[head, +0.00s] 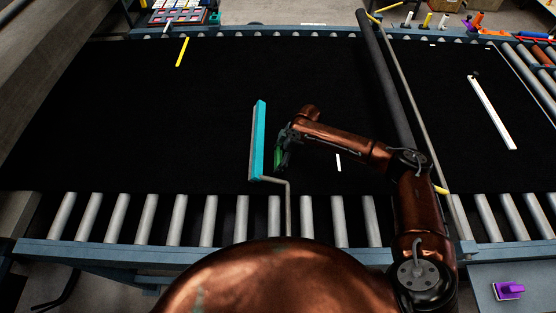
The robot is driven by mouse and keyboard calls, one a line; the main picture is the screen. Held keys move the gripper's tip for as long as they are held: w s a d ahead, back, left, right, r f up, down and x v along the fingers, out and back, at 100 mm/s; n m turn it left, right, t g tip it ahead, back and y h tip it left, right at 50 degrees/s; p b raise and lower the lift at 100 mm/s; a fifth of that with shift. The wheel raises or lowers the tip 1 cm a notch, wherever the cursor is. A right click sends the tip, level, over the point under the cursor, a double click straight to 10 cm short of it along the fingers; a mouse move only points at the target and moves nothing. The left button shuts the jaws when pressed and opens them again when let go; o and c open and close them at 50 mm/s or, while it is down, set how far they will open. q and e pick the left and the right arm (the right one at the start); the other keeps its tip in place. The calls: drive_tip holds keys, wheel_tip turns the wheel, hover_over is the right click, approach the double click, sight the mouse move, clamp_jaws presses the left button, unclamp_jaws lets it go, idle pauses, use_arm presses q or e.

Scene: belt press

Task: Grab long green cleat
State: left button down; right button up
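A green piece (279,158), which may be the long green cleat, shows at the fingers of my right gripper (284,146), over the black belt. The gripper and its wrist hide part of it, so I cannot tell its full length. The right gripper is dark and small here, and its fingers overlap the green piece. I cannot tell whether they are closed on it or only beside it. My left gripper is not in view.
A teal bar (259,138) on a bent grey rod stands just left of the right gripper. A short white strip (338,162), a yellow strip (182,52) and a long white strip (492,112) are on the black belt (130,120). A dark roller (385,85) crosses the belt.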

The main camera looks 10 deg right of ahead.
sight(278, 156)
drive_tip(key=c, duration=0.6)
drive_tip(key=shift+r, duration=0.15)
wheel_tip(278, 156, up, 10)
drive_tip(key=shift+f+b, duration=0.1)
drive_tip(key=shift+b, duration=1)
